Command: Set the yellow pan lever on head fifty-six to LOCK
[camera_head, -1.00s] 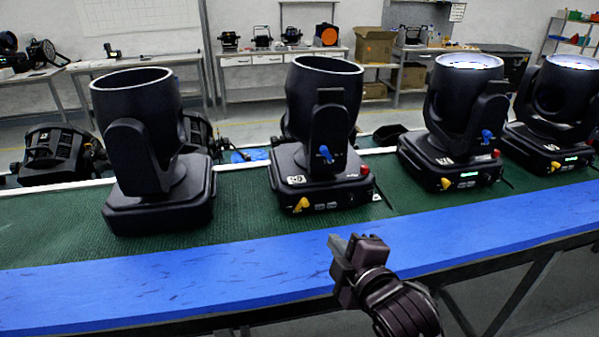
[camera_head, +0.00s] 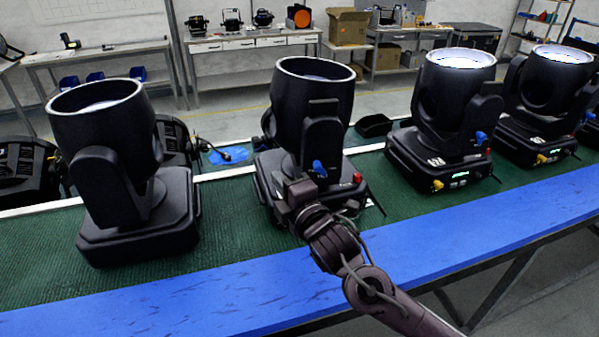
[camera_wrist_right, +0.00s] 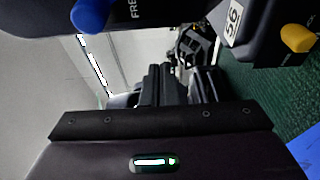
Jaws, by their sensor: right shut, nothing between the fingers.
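Head fifty-six (camera_head: 312,98) is the black moving head second from the left in the head view. Its label "56" (camera_wrist_right: 233,22) shows in the right wrist view. The yellow pan lever (camera_wrist_right: 297,38) sticks out of its base at the right of that view; in the head view my arm hides it. A blue lever (camera_head: 319,168) sits on the yoke; it also shows in the wrist view (camera_wrist_right: 92,14) beside partly cut-off lettering. My right gripper (camera_head: 290,190) is shut and empty, in front of the base. In the wrist view its fingers (camera_wrist_right: 178,86) appear apart from the yellow lever.
Similar heads stand to the left (camera_head: 105,125) and right (camera_head: 450,100) on the green mat (camera_head: 40,235). A red button (camera_head: 357,178) is on head fifty-six's base. The blue table edge (camera_head: 200,300) runs along the front and is clear.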

